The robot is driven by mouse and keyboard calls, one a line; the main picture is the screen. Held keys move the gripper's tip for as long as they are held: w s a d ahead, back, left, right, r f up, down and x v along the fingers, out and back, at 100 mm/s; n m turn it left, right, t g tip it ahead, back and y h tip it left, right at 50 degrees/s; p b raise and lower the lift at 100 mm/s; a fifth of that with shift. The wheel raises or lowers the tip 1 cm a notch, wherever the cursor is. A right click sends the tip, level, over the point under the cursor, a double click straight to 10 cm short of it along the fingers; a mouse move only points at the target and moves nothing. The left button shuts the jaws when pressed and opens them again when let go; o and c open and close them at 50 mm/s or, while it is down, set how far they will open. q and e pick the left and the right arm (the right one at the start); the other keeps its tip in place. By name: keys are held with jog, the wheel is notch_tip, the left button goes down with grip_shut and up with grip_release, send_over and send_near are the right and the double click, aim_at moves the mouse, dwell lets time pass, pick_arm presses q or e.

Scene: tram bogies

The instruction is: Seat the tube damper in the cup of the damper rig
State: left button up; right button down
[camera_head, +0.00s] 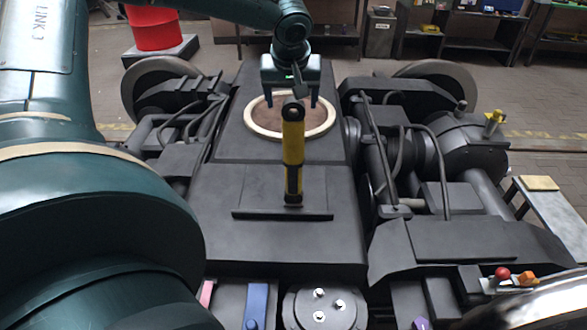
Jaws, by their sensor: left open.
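The tube damper (293,145) is yellow with black bands and stands roughly upright in the middle of the bogie. Its lower end meets a dark flat plate (250,214), which may belong to the damper rig. I cannot make out a cup, nor tell whether the damper's foot sits in one. My left gripper (290,101) is open at the damper's top end, with one finger on each side of it. The fingers look apart from the damper. My right gripper is not in view.
A pale ring with a brown centre (265,122) lies on the dark bogie frame (225,185) behind the damper. Wheels and hoses flank it. A red ball (502,273) and an orange piece (527,278) are at lower right. A side bench (560,215) stands at right.

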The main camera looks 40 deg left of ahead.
aim_at(293, 115)
pick_arm(q)
jog(key=x, duration=0.5)
jog(key=shift+d+f, duration=0.25)
jog(key=shift+f, duration=0.05)
jog(key=shift+c, duration=0.5)
grip_shut()
jog(key=shift+w+r, duration=0.1)
jog(key=shift+r, duration=0.05)
